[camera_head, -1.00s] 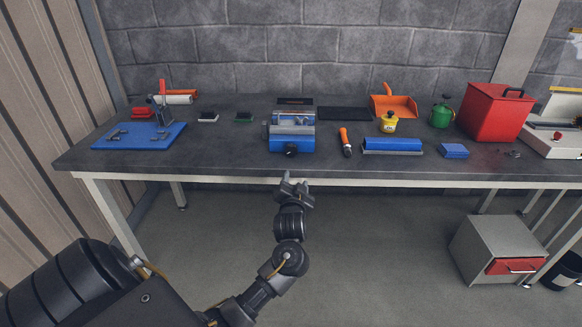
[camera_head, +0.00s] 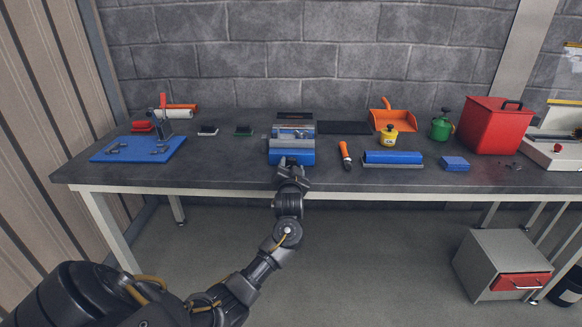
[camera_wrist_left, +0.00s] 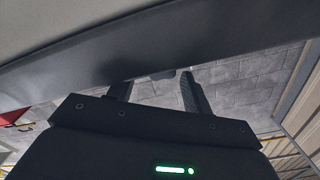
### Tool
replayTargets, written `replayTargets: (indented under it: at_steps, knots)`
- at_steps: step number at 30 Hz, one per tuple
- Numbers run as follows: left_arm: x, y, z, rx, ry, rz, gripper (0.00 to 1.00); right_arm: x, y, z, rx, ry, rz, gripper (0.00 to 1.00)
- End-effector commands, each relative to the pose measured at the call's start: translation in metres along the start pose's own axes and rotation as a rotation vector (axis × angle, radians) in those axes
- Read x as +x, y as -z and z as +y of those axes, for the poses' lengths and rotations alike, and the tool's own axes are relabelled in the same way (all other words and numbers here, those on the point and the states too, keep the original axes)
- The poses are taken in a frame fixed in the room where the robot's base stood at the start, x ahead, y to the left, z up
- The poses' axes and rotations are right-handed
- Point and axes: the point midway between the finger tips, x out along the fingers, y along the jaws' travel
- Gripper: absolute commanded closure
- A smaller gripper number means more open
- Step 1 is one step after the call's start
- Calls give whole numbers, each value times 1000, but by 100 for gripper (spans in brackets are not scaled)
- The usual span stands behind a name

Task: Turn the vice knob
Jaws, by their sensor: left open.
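The vice (camera_head: 292,143) is a blue and grey block near the front edge of the bench, in the middle of the head view. Its knob, on the front face, is hidden behind my left gripper (camera_head: 291,165) or too small to make out. My left gripper is open, right in front of the vice's lower front face; I cannot tell whether it touches. In the left wrist view the two fingers (camera_wrist_left: 155,92) are apart, with a small grey shape (camera_wrist_left: 163,75) just beyond them that I cannot identify. My right gripper is not in view.
An orange-handled tool (camera_head: 345,155) and a blue roll-like block (camera_head: 392,160) lie right of the vice. A blue board (camera_head: 138,149) lies at the left. A yellow pot (camera_head: 388,136) and a red bin (camera_head: 494,125) stand further right. The bench's front edge (camera_head: 230,189) runs below the gripper.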

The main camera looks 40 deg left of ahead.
Motion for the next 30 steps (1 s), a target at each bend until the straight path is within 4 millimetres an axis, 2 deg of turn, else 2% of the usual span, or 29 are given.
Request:
replayTargets:
  at_steps: [4,12,20,30]
  knots:
    - [8,0,0,-1,0,-1,50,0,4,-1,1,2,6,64]
    - [10,0,0,-1,-1,0,50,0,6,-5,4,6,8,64]
    - [9,0,0,-1,0,-1,82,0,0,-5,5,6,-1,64]
    - [9,0,-2,-62,2,-2,82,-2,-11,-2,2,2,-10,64]
